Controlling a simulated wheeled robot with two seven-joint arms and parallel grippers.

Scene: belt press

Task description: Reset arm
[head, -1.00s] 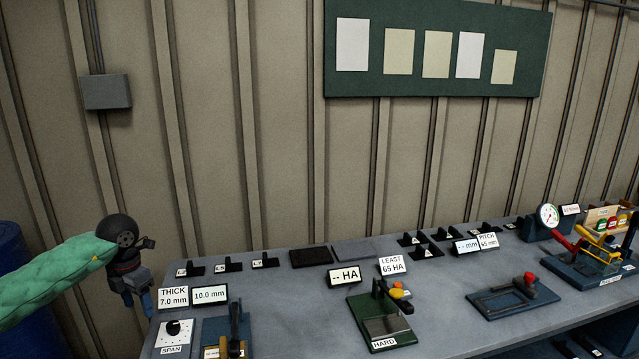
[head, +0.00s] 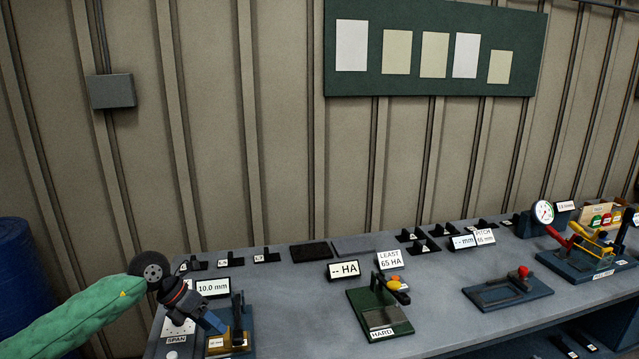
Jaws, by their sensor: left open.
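My left arm, in a green sleeve, comes in from the lower left. My left gripper (head: 214,322) is open, with blue fingers angled down and right. It is over the left end of the bench (head: 290,325), just in front of the thickness station (head: 238,338) with its dark lever. I cannot tell whether the fingertips touch that station. No held piece shows between them. The gripper and wrist cover the THICK sign and part of the white SPAN panel (head: 174,338). My right gripper is out of view.
The 10.0 mm display (head: 213,287) stands behind the gripper. The green hardness tester (head: 381,315), a blue pitch fixture (head: 507,290) and a gauge press (head: 590,250) stand further right. Small black holders line the back. Bare bench lies between the stations.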

